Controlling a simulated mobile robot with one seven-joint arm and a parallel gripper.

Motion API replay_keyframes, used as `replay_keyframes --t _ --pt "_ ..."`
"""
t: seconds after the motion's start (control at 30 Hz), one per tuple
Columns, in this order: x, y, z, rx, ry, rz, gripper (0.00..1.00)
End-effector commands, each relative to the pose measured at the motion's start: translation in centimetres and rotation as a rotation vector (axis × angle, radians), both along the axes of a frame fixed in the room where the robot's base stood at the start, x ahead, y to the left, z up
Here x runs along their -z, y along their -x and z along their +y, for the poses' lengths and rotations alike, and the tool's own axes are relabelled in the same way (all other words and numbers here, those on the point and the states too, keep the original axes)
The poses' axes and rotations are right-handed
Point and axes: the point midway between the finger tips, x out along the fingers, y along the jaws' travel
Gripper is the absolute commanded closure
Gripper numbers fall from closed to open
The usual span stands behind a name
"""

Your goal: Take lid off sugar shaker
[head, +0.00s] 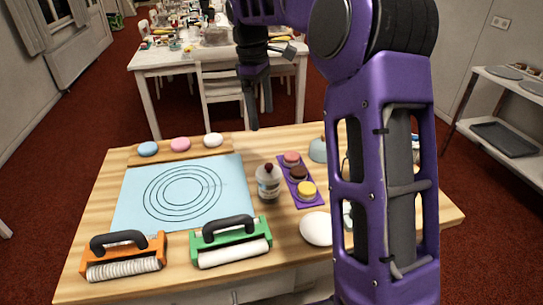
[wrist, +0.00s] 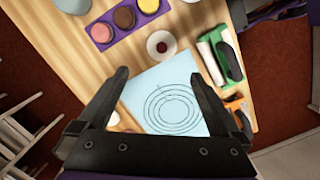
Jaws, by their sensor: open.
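The sugar shaker (head: 268,184) stands upright on the wooden table, right of the blue mat. It is a small pale bottle with a label band and a dark red lid (head: 268,167) on top. In the wrist view the shaker (wrist: 153,45) is seen from above, with the red lid (wrist: 161,47) at its middle. My gripper (head: 259,118) is open and empty, pointing down well above the table. In the wrist view the fingers of my gripper (wrist: 164,76) are spread wide, and the shaker lies beyond them, apart from both.
A purple tray (head: 305,201) with three round sweets is just right of the shaker. The ringed blue mat (head: 135,200) lies left. My arm hides the table's right part.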

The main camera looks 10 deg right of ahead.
Motion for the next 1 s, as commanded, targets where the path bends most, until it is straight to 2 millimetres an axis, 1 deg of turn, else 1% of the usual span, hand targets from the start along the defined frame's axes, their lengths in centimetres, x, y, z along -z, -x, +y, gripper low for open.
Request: replay_keyframes --t 0.07,0.4,0.5,0.6,0.87,1.0 --pt "1.4 0.4 0.0 -0.001 -0.006 0.016 0.0" --pt "8.6 0.8 -0.7 -0.002 -0.004 0.012 0.0" --pt "10.3 0.9 -0.9 -0.002 -0.004 0.011 0.0" --pt "11.5 0.9 -1.0 -0.002 -0.002 0.011 0.0" --pt "12.9 1.0 -1.1 -0.002 -0.004 0.009 0.0" --pt "14.9 1.0 -1.1 -0.002 -0.004 0.011 0.0"
